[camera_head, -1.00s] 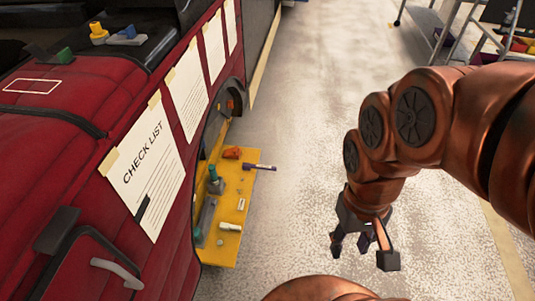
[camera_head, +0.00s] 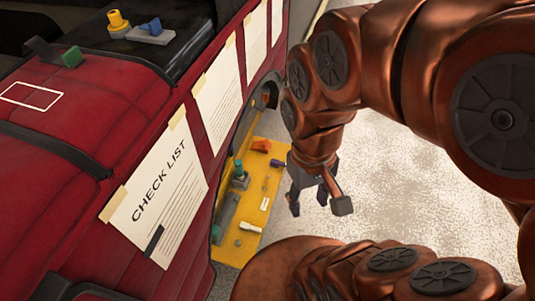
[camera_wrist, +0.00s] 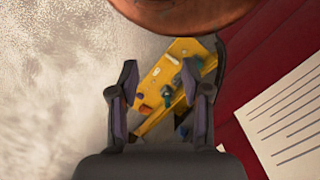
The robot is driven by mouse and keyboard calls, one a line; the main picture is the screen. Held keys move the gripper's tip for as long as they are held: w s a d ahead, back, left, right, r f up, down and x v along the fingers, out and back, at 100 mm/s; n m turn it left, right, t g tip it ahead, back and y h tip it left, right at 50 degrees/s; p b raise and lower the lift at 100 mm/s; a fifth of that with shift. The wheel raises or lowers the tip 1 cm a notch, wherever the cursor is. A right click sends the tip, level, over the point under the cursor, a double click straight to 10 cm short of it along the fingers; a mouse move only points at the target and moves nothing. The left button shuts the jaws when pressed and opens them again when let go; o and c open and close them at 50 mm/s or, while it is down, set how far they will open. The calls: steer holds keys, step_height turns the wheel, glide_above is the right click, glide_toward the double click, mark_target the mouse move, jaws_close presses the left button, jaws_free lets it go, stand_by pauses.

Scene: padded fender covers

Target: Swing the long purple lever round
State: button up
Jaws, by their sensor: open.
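The purple lever (camera_head: 278,163) shows as a short dark purple bar at the right edge of a yellow board (camera_head: 250,222), beside the red padded vehicle. My gripper hides part of that edge. My gripper (camera_head: 318,203) is open and empty, just right of the board in the head view and apart from the lever. In the wrist view my open jaws (camera_wrist: 160,82) frame the yellow board (camera_wrist: 183,47); I cannot clearly make out the lever there.
The board also carries an orange piece (camera_head: 261,145), a teal knob (camera_head: 239,169) and a white cylinder (camera_head: 250,227). The red padded cover (camera_head: 85,125) with taped checklist sheets (camera_head: 160,190) stands to the left. Speckled floor (camera_head: 395,200) lies free to the right.

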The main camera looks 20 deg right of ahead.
steer(key=w+d+f+m+b, duration=0.1)
steer(key=w+f+m+b, duration=0.25)
steer(key=w, duration=0.55)
steer(key=w+d+f+m+b, duration=0.1)
steer(key=w+f+m+b, duration=0.3)
steer(key=w, duration=0.6)
steer(key=w+d+f+m+t+b, duration=0.1)
steer(key=w+d+f+m+b, duration=0.3)
steer(key=w+f, duration=0.5)
steer(key=w+d+f+m+b, duration=0.25)
steer(key=w+f+b, duration=0.25)
steer(key=w+f, duration=0.35)
steer(key=w+d+f+m+b, duration=0.4)
steer(key=d+f, duration=0.2)
steer(key=f, duration=0.6)
steer(key=w+d+f+m+b, duration=0.3)
steer(key=w+d+f+b, duration=0.1)
steer(key=f, duration=0.9)
steer(key=w+d+f+m+b, duration=0.4)
steer(key=d+f, duration=0.3)
steer(key=f, duration=0.6)
steer(key=shift+w+d+f+m+t+b, duration=0.3)
steer(key=shift+w+d+t+b, duration=0.1)
steer(key=shift+b, duration=0.3)
steer(key=shift+d+f, duration=0.25)
steer(key=shift+f, duration=0.35)
step_height(320, 180, down, 7)
steer(key=shift+a+f+b, duration=0.1)
steer(key=shift+b, duration=0.8)
steer(key=shift+c, duration=0.4)
